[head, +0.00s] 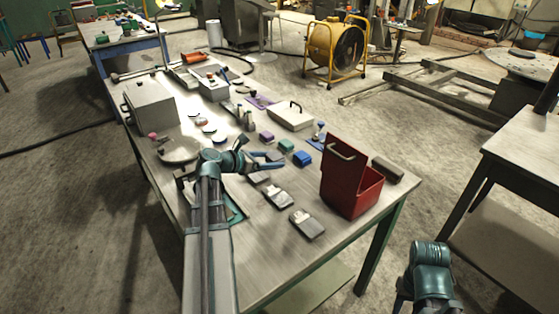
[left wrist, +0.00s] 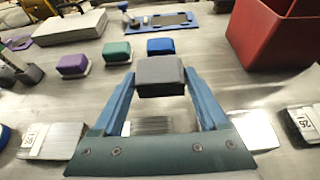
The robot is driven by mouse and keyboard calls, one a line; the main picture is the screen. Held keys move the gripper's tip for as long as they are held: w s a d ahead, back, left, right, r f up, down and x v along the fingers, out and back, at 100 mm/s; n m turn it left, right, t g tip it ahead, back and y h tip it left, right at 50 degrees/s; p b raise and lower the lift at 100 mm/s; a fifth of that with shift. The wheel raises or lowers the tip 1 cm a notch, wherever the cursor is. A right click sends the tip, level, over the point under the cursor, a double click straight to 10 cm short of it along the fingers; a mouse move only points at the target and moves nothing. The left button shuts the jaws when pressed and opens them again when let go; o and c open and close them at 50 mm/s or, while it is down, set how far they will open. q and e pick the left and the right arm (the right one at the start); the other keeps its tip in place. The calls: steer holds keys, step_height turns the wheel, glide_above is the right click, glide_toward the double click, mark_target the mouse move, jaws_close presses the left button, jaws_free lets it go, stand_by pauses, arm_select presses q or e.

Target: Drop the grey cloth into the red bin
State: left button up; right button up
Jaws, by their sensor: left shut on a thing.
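The grey cloth (left wrist: 160,72) is a small folded block with rounded edges. It sits between the fingertips of my left gripper (left wrist: 158,84) in the left wrist view. My left gripper (head: 280,160) is shut on it above the table in the head view, where I cannot clearly make out the cloth. The red bin (head: 345,190) stands upright near the right end of the table, to the right of the gripper. Its wall also shows at the top right of the left wrist view (left wrist: 270,40). My right gripper is out of view; only part of that arm shows.
Purple (head: 267,136), green (head: 286,145) and blue (head: 302,158) blocks lie beyond the gripper. Labelled pale blocks (head: 308,224) lie on the near side. A dark brown block (head: 388,170) is beside the bin. A white case (head: 291,116) lies farther back on the table.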

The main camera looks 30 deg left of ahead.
arm_select(q)
steer(key=shift+s+a, duration=0.15)
steer(key=shift+a, duration=0.15)
